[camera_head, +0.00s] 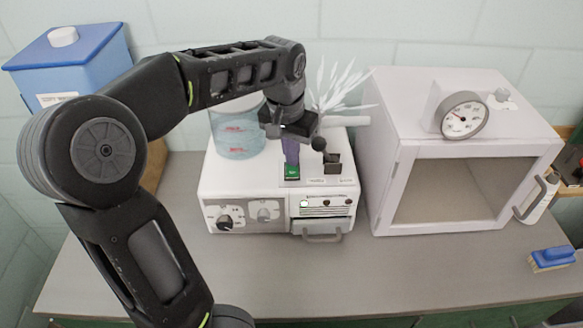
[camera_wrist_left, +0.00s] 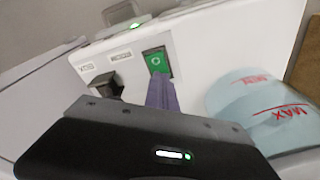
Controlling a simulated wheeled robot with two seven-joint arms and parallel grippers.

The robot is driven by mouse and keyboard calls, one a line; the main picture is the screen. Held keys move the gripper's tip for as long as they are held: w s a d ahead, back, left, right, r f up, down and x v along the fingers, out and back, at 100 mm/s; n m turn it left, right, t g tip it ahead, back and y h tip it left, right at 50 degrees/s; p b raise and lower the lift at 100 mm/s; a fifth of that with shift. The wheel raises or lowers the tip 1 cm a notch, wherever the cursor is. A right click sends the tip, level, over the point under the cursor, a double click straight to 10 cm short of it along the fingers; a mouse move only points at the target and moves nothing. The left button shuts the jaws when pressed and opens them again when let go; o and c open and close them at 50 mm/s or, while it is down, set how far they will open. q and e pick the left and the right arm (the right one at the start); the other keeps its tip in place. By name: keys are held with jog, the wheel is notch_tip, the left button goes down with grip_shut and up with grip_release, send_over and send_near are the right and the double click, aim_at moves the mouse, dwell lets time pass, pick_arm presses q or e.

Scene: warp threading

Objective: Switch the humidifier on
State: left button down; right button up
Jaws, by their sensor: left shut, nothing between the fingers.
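The humidifier (camera_head: 265,190) is a white box on the table, with a clear water tank (camera_head: 236,135) at its back left and a white plume above its right rear. Its green switch (camera_head: 292,171) is on the top face; the switch (camera_wrist_left: 157,62) also shows in the left wrist view. A small green light (camera_head: 304,204) is lit on the front panel. My left gripper (camera_head: 291,160) is shut and empty, its purple fingers pointing down at the switch. In the left wrist view the fingertips (camera_wrist_left: 158,80) overlap the switch's near edge; whether they touch is unclear. My right gripper is out of view.
A white cabinet (camera_head: 385,170) with a round gauge (camera_head: 464,115) stands close on the right. A black block (camera_head: 340,163) sits beside the switch. A blue box (camera_head: 75,60) is at the back left. A blue brush (camera_head: 551,258) lies at the right. The table front is clear.

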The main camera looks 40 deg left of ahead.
pick_arm(q)
jog(key=shift+s, duration=0.1)
notch_tip(320, 180, up, 7)
jog(key=p, duration=0.6)
dwell(0.6)
